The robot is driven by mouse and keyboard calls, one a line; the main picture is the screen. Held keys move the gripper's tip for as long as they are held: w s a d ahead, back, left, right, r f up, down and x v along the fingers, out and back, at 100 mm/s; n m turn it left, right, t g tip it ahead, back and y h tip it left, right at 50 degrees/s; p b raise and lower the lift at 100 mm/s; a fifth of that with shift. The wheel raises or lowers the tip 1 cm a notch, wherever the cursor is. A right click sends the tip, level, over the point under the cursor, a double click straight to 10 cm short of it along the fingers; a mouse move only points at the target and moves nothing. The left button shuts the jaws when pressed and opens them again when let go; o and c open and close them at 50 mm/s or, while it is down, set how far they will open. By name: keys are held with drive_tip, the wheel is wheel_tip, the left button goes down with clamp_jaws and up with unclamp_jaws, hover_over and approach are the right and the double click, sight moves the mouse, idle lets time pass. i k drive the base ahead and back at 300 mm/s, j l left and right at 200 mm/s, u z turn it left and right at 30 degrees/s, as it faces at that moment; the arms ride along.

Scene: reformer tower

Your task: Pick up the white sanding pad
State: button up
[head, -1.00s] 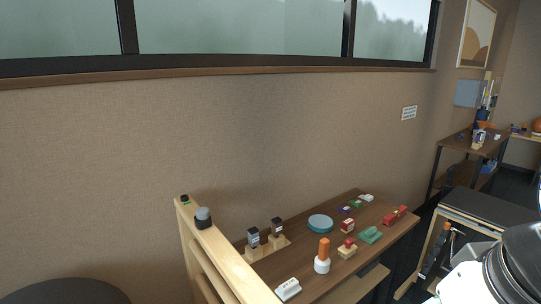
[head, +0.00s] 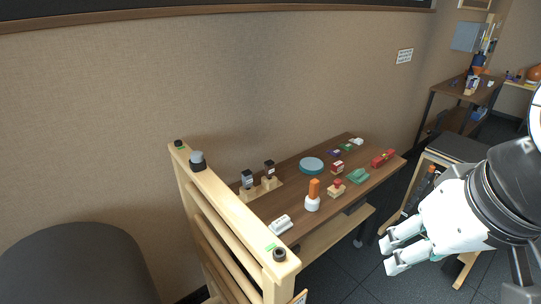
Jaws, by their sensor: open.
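A small white block (head: 281,224) lies near the front left end of the brown wooden table. Another small white piece (head: 357,142) lies at the table's far end. Both are too small to tell for sure which is the sanding pad. My gripper (head: 389,256) is white, open and empty. It is at the right of the head view, apart from the table and to the right of it, with its fingers pointing left.
The table (head: 300,211) also holds a blue-grey disc (head: 311,165), an orange-handled white tool (head: 313,195), a green block (head: 358,176) and red pieces (head: 383,158). A light wooden ladder-like frame (head: 229,205) stands along its left side. A dark round seat (head: 75,267) is at lower left.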

sight(280, 225)
drive_tip(key=i+l+u, duration=0.15)
drive_tip(key=u, duration=0.25)
drive_tip(key=i+l+u, duration=0.25)
drive_tip(key=u, duration=0.2)
